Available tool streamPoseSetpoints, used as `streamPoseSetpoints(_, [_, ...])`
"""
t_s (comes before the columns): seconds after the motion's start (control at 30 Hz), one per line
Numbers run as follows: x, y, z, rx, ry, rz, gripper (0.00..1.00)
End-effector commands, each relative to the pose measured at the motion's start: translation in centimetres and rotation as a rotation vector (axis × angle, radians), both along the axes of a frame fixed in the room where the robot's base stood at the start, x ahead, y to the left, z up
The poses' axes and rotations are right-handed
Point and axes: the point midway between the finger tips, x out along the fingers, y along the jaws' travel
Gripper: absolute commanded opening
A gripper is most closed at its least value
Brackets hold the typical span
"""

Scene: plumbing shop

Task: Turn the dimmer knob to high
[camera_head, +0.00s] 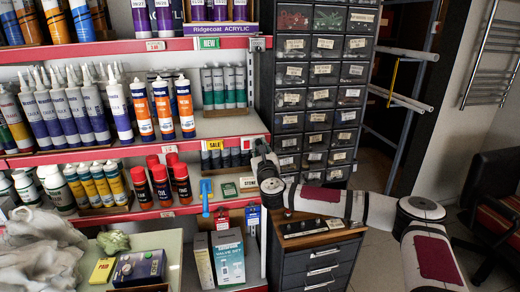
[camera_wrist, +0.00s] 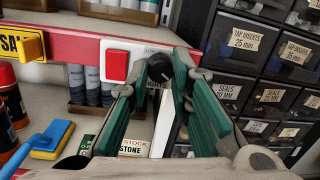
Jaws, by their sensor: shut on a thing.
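The black dimmer knob (camera_wrist: 159,69) sits on a white plate (camera_wrist: 148,50) on the red shelf edge, in the wrist view. A small white mark shows on its face. My gripper (camera_wrist: 162,75) has its two green-padded fingers on either side of the knob, with the tips closed on it. The lettering under the knob is partly covered by the fingers; "HTS" can be read. In the head view my gripper (camera_head: 262,150) reaches the right end of the shelf, and the knob is hidden there.
A red square switch (camera_wrist: 117,66) is just left of the knob. A yellow sign holder (camera_wrist: 30,46) and a blue-handled tool (camera_wrist: 48,139) are farther left. A cabinet of labelled drawers (camera_head: 321,95) stands close right. A low drawer cabinet (camera_head: 318,262) stands beneath my arm.

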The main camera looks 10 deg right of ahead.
Motion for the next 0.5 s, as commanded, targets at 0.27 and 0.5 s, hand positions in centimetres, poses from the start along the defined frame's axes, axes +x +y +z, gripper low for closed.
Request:
streamPoseSetpoints(0.27, [0.03, -0.05, -0.12, 0.265, 0.002, -0.003, 0.00])
streamPoseSetpoints(0.5, [0.01, -0.03, -0.09, 0.491, 0.003, -0.004, 0.00])
